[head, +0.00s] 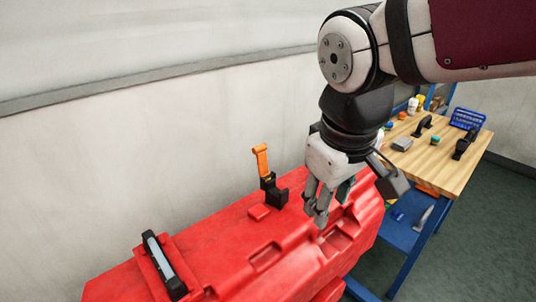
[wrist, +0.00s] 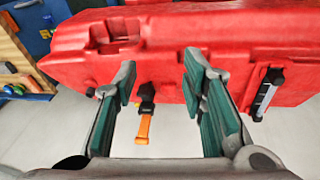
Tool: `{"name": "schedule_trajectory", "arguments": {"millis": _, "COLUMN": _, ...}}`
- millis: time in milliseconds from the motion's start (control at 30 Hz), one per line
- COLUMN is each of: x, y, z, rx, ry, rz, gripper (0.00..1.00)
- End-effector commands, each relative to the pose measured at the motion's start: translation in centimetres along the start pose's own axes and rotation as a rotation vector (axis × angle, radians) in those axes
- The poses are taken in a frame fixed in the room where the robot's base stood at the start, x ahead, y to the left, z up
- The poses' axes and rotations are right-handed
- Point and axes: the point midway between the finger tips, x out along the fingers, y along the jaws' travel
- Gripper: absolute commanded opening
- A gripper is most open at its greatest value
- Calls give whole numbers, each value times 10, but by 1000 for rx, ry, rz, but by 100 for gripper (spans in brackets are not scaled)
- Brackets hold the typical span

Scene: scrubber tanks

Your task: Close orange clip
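The orange clip (head: 261,160) stands upright from a black base (head: 274,193) on top of the red tank (head: 222,240) in the head view. In the wrist view the orange clip (wrist: 143,129) hangs from its black base (wrist: 147,92), between my two fingers and beyond them, against the pale wall. My gripper (head: 318,208) is right of the clip in the head view, above the tank and apart from the clip. In the wrist view my gripper (wrist: 160,75) is open, with green finger pads and nothing between them.
A black and grey handle (head: 164,265) is on the tank's left part. A wooden workbench (head: 450,165) with tools and a blue basket (head: 467,118) stands at the right. A pale wall (head: 120,170) runs behind the tank. Floor at the right front is free.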

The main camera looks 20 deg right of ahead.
Motion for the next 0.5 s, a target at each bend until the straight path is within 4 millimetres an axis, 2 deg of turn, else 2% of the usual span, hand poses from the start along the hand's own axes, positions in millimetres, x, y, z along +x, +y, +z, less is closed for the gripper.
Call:
{"name": "schedule_trajectory", "arguments": {"millis": 200, "x": -9, "y": -8, "z": 8, "rx": 82, "ry": 76, "rz": -26, "gripper": 38}}
{"name": "schedule_trajectory", "arguments": {"millis": 500, "x": -13, "y": -12, "z": 10, "rx": 114, "ry": 108, "rz": -38, "gripper": 38}}
